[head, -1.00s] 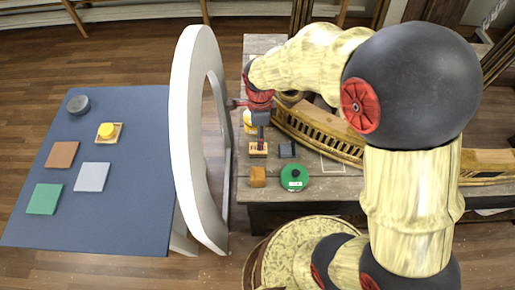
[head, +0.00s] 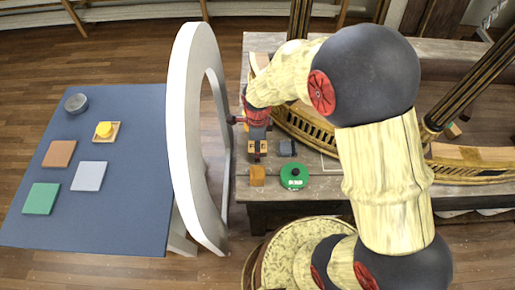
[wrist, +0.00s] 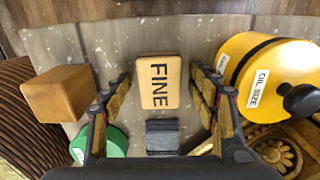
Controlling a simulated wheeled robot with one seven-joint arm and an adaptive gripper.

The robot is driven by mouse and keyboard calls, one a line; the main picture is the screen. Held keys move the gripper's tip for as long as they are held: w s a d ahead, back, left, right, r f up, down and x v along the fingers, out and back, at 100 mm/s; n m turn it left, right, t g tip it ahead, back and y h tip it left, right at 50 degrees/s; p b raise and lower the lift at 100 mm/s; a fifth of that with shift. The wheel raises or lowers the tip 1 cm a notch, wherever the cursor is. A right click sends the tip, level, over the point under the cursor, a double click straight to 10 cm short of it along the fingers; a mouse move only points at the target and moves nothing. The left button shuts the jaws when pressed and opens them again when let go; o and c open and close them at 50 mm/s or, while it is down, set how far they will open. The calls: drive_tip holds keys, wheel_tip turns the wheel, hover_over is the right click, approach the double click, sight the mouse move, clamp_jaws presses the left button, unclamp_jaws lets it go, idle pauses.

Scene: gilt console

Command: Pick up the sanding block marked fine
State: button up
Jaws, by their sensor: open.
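The sanding block marked FINE (wrist: 158,82) lies label up on the worktop in the wrist view, between my spread fingers and apart from both. In the head view, the same block (head: 258,155) is partly covered by my gripper (head: 257,143). My gripper (wrist: 160,86) is open and empty, pointing down over the block, with one finger on each side of it in the wrist view. How high the fingertips are above the worktop is hard to tell.
Close by are a plain wooden block (wrist: 62,92), a dark grey block (wrist: 162,136), a green round tin (head: 294,177) and a yellow OIL SIZE jar (wrist: 268,70). A white upright frame (head: 187,130) stands left, beside a blue table (head: 125,180). Carved gilt work (head: 310,128) lies right.

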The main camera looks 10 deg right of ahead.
drive_tip(key=shift+c, duration=0.9)
drive_tip(key=c, duration=1.1)
drive_tip(key=shift+o, duration=0.2)
drive_tip(key=shift+r, duration=0.15)
drive_tip(key=shift+r, duration=0.55)
drive_tip(key=s+d+r+p, duration=0.3)
drive_tip(key=s+d+r, duration=0.6)
drive_tip(key=d+r, duration=0.1)
drive_tip(key=shift+s+d+r, duration=0.2)
drive_tip(key=shift+r, duration=0.65)
